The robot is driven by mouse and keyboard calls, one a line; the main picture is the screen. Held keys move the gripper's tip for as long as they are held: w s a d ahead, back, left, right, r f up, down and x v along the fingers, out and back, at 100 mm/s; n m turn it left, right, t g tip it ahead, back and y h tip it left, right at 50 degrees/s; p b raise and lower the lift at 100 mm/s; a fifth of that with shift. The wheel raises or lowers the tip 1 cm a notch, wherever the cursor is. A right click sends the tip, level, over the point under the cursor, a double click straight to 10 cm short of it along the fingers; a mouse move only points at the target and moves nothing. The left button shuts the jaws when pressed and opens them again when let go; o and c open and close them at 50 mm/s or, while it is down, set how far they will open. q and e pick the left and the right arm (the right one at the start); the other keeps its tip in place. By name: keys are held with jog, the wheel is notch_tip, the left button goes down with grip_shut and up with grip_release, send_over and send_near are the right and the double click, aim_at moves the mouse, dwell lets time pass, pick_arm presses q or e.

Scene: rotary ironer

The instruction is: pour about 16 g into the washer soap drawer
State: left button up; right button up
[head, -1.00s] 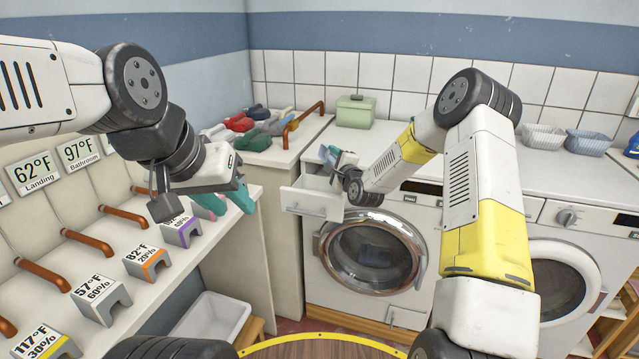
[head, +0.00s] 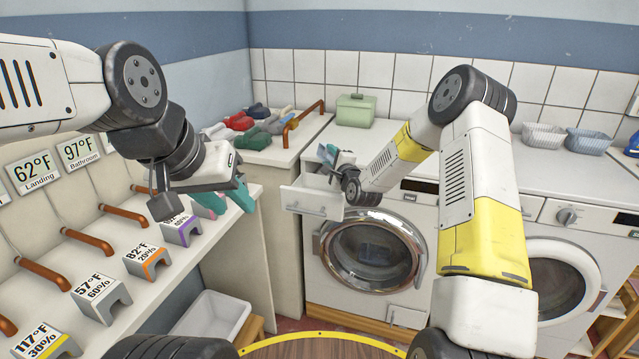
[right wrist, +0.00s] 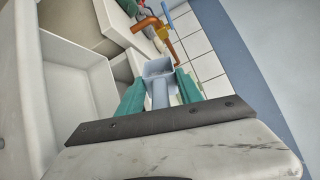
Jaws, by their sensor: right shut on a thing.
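The washer soap drawer (head: 312,202) is pulled out at the top left of the front-loading washer (head: 372,255). My right gripper (head: 334,160) is just above the drawer at its back right, shut on a small blue-grey scoop (right wrist: 159,70). In the right wrist view the scoop sits between the teal fingers, with the white drawer (right wrist: 82,100) to its left. The scoop looks tilted; its contents cannot be made out. My left gripper (head: 228,203) hangs over the left shelf, its teal fingers apart and empty.
A green box (head: 356,111) stands on the counter behind the drawer. Folded coloured cloths (head: 250,130) lie on the left counter. Numbered stands (head: 100,295) line the left shelf. Two baskets (head: 588,142) stand at the right on the counter.

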jog(key=shift+s+a+r+n+p, duration=0.1)
jog(key=shift+s+a+n+p, duration=0.05)
jog(key=shift+a+n+p, duration=0.3)
dwell(1.0)
jog(key=shift+s+a+f+n+t+p, duration=0.1)
jog(key=shift+f+n+t+p, duration=0.2)
jog(key=shift+f+n+p, duration=0.4)
dwell(1.8)
jog(key=shift+s+a+r+n+p, duration=0.15)
jog(key=shift+r+n+p, duration=0.2)
jog(key=shift+r+n, duration=0.6)
dwell(1.3)
jog(key=shift+a+f+n+p, duration=0.1)
jog(key=shift+a+n+p, duration=0.2)
jog(key=shift+n, duration=0.6)
dwell(0.9)
